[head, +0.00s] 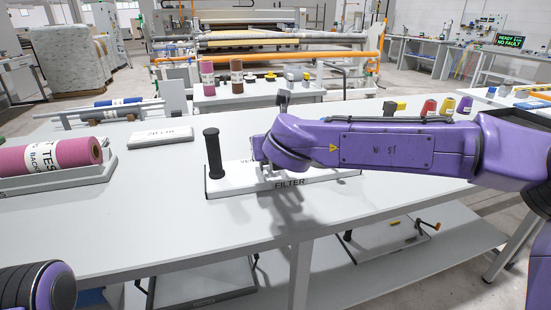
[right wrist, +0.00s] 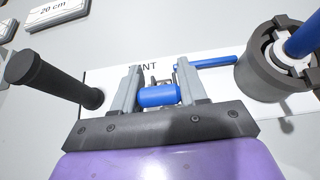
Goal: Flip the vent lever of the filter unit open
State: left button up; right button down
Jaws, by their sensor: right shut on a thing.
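The filter unit (head: 230,185) is a white base plate on the table, marked FILTER on its front edge. A black upright post handle (head: 212,153) stands at its left end. My right arm hides much of the unit in the head view. In the right wrist view my right gripper (right wrist: 158,86) is shut on a blue cylindrical grip, apparently the vent lever (right wrist: 158,97), beside the partly hidden VENT lettering. A grey round housing (right wrist: 272,65) with a blue part stands to the right, with a thin blue bar pointing towards it. My left gripper is out of view.
A pink roll (head: 60,156) lies in a grey cradle at the left of the table. Small coloured pieces (head: 430,107) stand at the back right, behind my arm. The front left of the table top is clear.

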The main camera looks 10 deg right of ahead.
dwell(0.4)
jog(key=c, duration=0.7)
grip_release()
jog(key=v, duration=1)
jog(key=shift+s+d+r, duration=0.1)
jog(key=shift+s, duration=0.25)
